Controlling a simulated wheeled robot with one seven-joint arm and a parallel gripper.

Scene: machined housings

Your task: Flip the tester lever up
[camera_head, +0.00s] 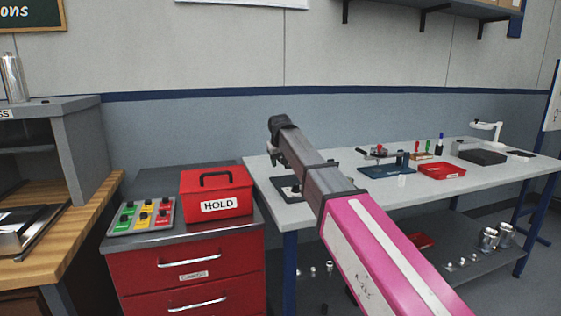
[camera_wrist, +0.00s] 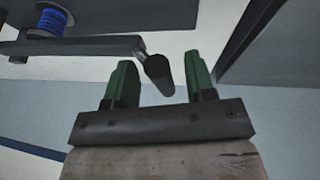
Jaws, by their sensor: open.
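In the wrist view my gripper (camera_wrist: 157,62) is open, with two green fingers spread apart. A dark lever bar (camera_wrist: 80,46) comes in from the left and ends in a dark cylindrical handle (camera_wrist: 160,76). The handle appears between the two fingers with gaps on both sides; I cannot tell how deep it sits between them. The bar looks close to level in this view. A blue ringed part (camera_wrist: 48,22) shows beside the bar at the upper left. In the head view my arm reaches over the table's left end and hides most of the tester and the fingers.
The grey table (camera_head: 420,195) carries a clamp fixture on a blue base (camera_head: 388,170), a red tray (camera_head: 442,170) and a black box (camera_head: 481,156). Left of it, a red drawer cabinet (camera_head: 185,262) holds a red HOLD box (camera_head: 222,190) and a button panel (camera_head: 143,216).

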